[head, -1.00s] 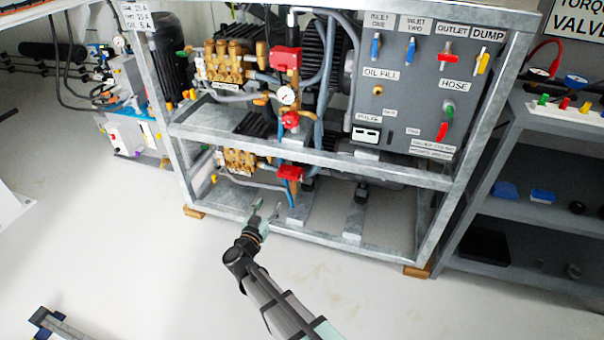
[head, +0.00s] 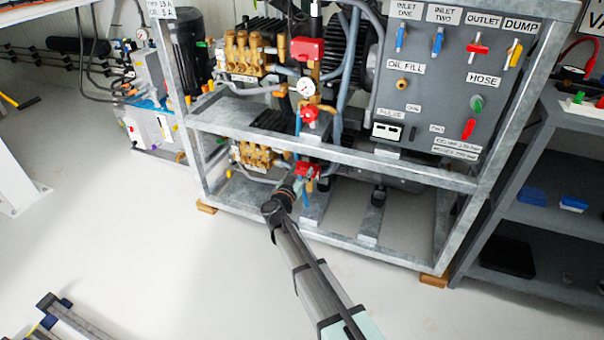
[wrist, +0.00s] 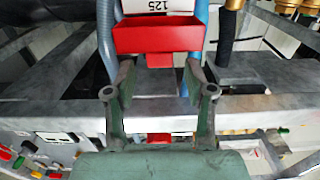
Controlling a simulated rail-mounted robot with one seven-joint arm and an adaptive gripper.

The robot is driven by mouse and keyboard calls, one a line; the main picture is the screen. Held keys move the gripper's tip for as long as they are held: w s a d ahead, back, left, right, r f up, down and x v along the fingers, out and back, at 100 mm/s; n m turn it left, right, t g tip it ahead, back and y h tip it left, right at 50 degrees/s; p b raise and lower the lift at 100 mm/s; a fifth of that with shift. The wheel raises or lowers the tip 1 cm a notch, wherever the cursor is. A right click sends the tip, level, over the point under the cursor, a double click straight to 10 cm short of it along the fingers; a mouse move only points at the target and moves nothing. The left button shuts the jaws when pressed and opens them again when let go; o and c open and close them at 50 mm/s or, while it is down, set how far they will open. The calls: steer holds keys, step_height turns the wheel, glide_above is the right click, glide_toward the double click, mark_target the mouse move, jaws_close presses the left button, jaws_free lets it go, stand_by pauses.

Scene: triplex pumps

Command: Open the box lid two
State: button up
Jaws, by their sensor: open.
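My gripper (head: 298,182) reaches into the lower bay of the pump frame, close to the lower red box (head: 309,169). In the wrist view my gripper (wrist: 158,76) is open, one finger on each side. A red box (wrist: 158,36) with a small red tab (wrist: 159,61) lies just beyond the fingertips, roughly centred between them. A white surface marked "125" (wrist: 158,6) shows above it. The fingers look apart from the tab, though contact is hard to judge. A second red box (head: 307,50) sits higher up on the upper pump.
The grey frame's middle rail (head: 330,152) runs above my arm, and the bottom rail (head: 350,246) lies below. Blue hoses (wrist: 107,38) flank the red box. Brass pump parts (head: 255,154) are left of my gripper.

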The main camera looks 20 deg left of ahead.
mark_target(303, 167)
steer(key=shift+w, duration=0.6)
jaws_close()
steer(key=p, duration=0.2)
steer(key=r+p, duration=0.1)
steer(key=p, duration=0.2)
steer(key=shift+w+r+g+p, duration=0.15)
steer(key=shift+w+g+p, duration=0.1)
steer(key=shift+g+p, duration=0.15)
steer(key=w+r+g+p, duration=0.1)
steer(key=g+p, duration=0.1)
steer(key=p, duration=0.9)
steer(key=shift+a+p, duration=0.1)
steer(key=shift+p, duration=0.3)
steer(key=shift+f+p, duration=0.15)
steer(key=shift+p, duration=0.7)
steer(key=shift+f, duration=0.15)
